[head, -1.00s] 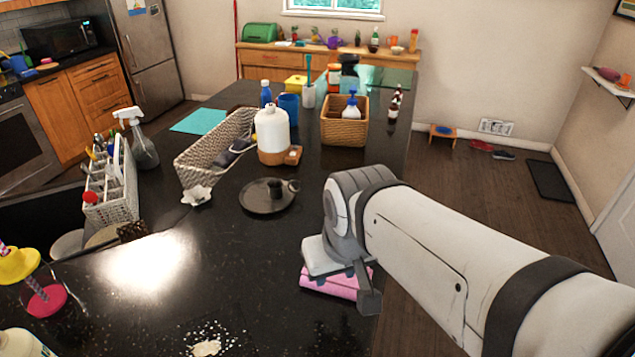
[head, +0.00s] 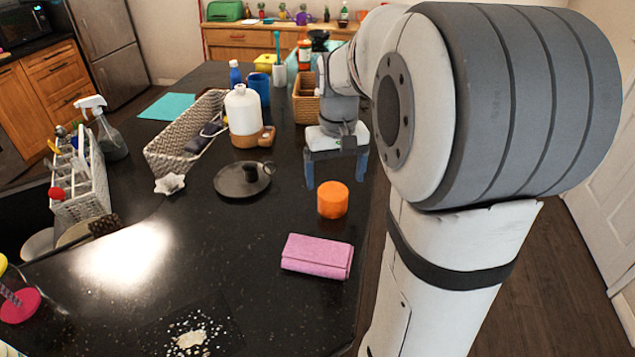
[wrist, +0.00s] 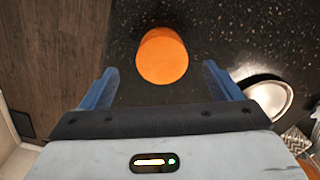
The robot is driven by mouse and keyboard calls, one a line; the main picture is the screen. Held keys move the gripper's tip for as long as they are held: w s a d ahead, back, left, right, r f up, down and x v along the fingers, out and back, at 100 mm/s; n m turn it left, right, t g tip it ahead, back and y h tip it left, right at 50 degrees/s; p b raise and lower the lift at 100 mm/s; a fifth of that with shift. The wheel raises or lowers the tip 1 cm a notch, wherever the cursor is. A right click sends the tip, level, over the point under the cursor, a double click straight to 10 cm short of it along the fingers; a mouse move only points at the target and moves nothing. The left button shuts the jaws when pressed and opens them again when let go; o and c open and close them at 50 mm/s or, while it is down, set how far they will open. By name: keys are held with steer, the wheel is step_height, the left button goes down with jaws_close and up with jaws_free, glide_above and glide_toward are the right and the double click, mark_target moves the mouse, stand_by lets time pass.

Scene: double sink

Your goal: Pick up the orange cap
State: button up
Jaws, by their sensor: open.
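The orange cap (head: 333,200) stands on the black speckled counter near its right edge, behind the pink folded cloth. In the wrist view the orange cap (wrist: 162,55) shows ahead of and roughly between the two blue fingers, a little beyond their tips. My gripper (head: 336,183) is open and empty, just behind the cap in the head view, with its fingers pointing down. It also shows in the wrist view (wrist: 158,72). The gripper appears apart from the cap.
The pink cloth (head: 317,256) lies in front of the cap. A dark round tray with a handle (head: 228,184) lies to the left. A white bottle (head: 243,112) and a wicker basket (head: 306,105) stand farther back. The counter's right edge drops to a wooden floor (wrist: 45,50).

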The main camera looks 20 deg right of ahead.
mark_target(333, 193)
step_height(333, 193, down, 7)
steer(key=shift+a+r+p, duration=0.15)
steer(key=shift+r+p, duration=0.05)
steer(key=shift+p, duration=0.55)
steer(key=shift+c, duration=0.2)
steer(key=c, duration=1)
